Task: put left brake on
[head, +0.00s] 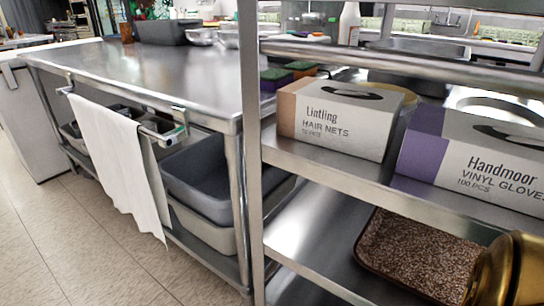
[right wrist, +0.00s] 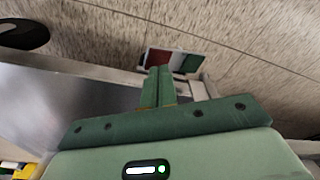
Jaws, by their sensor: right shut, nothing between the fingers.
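No part that I can make out for certain as the left brake shows in either view. In the right wrist view my right gripper (right wrist: 158,72) has its two green fingers together, with nothing between them. Just past the fingertips, low over the floor, is a small flat panel (right wrist: 187,63) with dark red, white and green areas; the fingers cover part of it. I cannot tell whether they touch it or whether it belongs to a brake. My left gripper is in neither view.
A steel rack (head: 253,150) holds a hair net box (head: 340,120), a glove box (head: 478,160) and a brown speckled tray (head: 415,255). A steel table (head: 170,70) with a white towel (head: 115,160) and grey tubs (head: 205,185) stands left. Tiled floor (head: 50,235) is clear at left.

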